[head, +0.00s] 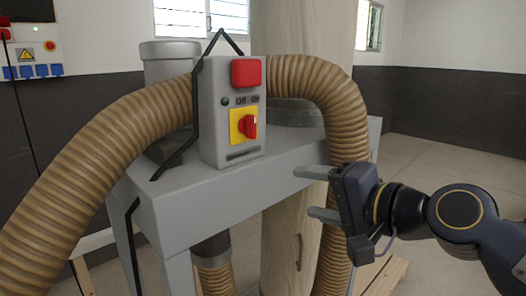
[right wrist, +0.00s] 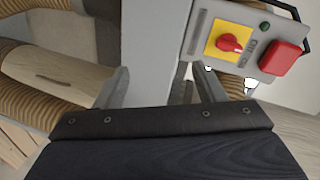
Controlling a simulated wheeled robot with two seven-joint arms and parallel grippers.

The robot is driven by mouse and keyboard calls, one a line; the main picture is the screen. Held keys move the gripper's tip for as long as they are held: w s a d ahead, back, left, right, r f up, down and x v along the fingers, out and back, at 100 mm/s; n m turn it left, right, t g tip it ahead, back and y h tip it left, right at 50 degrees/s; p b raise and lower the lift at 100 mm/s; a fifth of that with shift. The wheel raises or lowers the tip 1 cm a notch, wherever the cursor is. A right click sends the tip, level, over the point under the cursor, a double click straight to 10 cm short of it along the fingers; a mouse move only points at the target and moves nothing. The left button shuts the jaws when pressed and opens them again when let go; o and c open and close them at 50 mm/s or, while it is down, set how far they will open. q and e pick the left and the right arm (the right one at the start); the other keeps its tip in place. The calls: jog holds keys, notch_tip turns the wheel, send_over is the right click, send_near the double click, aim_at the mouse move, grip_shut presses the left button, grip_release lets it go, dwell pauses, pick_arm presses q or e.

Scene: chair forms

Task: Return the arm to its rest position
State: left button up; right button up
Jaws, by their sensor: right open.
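My right gripper (head: 318,193) comes in from the right in the head view. Its two fingers are spread and empty, pointing left in front of the grey machine frame (head: 205,207). In the right wrist view its fingers (right wrist: 160,88) are apart, with the grey frame behind them. I cannot tell whether a finger touches the frame. My left gripper does not show in either view.
A grey control box (head: 218,143) with a red rotary switch (head: 249,127) on a yellow plate stands on the frame. Ribbed brown hoses (head: 95,150) curve on both sides. Open floor (head: 450,165) lies at the right. A wall panel (head: 32,60) hangs at the left.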

jog(key=s+d+f+n+g+h, duration=0.2)
jog(key=s+f, duration=0.4)
jog(key=f, duration=0.3)
jog(key=s+d+f+n+g+h, duration=0.1)
jog(key=s+d+f, duration=0.4)
jog(key=f, duration=0.5)
jog(key=s+d+f+n+g+h, duration=0.2)
jog(key=s+d+f+g, duration=0.1)
jog(key=s+f, duration=0.5)
notch_tip(320, 180, down, 2)
jog(key=shift+s+d+f+n+h, duration=0.1)
jog(key=shift+s+d+n+h, duration=0.05)
jog(key=shift+s+n+h, duration=0.2)
jog(key=shift+w, duration=0.15)
